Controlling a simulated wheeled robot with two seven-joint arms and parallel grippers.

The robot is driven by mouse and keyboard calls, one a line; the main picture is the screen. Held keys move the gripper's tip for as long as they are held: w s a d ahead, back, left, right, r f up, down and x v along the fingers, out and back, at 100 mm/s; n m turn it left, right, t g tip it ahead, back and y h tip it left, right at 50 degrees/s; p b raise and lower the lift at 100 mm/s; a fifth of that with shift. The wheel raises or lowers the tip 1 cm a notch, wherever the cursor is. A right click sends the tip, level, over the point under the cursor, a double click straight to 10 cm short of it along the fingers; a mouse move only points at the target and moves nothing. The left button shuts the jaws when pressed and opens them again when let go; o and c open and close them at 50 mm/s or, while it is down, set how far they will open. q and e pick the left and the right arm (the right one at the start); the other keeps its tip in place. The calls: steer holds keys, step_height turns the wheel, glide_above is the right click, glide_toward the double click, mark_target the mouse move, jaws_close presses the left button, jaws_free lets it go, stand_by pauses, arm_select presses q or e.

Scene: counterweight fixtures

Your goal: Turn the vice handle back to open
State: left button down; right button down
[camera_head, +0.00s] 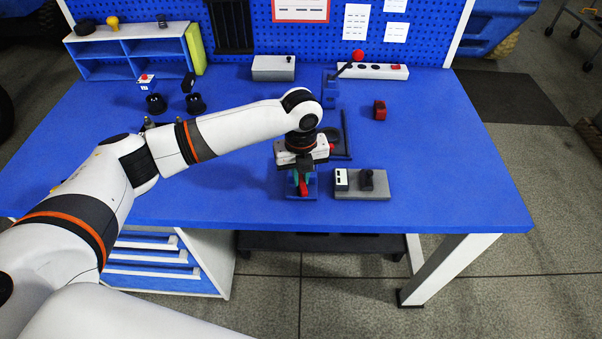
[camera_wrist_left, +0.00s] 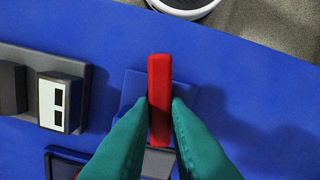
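The red vice handle (camera_head: 304,188) is a short bar over a small blue vice base (camera_head: 313,191) near the table's front edge. My left gripper (camera_head: 302,178) points down onto it from above and hides much of the vice. In the left wrist view, the red handle (camera_wrist_left: 159,75) stands lengthwise between the two teal fingertips (camera_wrist_left: 160,106). The fingers press close on both its sides, and its end sticks out past them. The blue base (camera_wrist_left: 131,86) shows beneath. The vice's jaws cannot be made out. My right gripper is not in view.
A grey plate (camera_head: 375,190) with a white-faced block and a dark block lies just right of the vice. A red object (camera_head: 380,110), a red-knobbed lever (camera_head: 357,57) and a grey box (camera_head: 273,68) stand farther back. The table's right side is clear.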

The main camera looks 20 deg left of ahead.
arm_select(q)
steer(key=shift+r+n+p, duration=0.25)
steer(key=shift+n+p, duration=0.15)
steer(key=shift+p, duration=0.55)
steer(key=n+p, duration=0.4)
steer(key=p, duration=0.1)
steer(key=n+p, duration=0.4)
steer(key=p, duration=0.1)
steer(key=shift+s+a+p, duration=0.2)
steer(key=shift+p, duration=0.1)
steer(key=shift+s+f+n+p, duration=0.1)
steer(key=shift+f+n+p, duration=0.05)
steer(key=shift+n+p, duration=1.85)
steer(key=shift+n+b, duration=0.3)
steer(key=shift+n, duration=0.1)
steer(key=c, duration=1.4)
jaws_free()
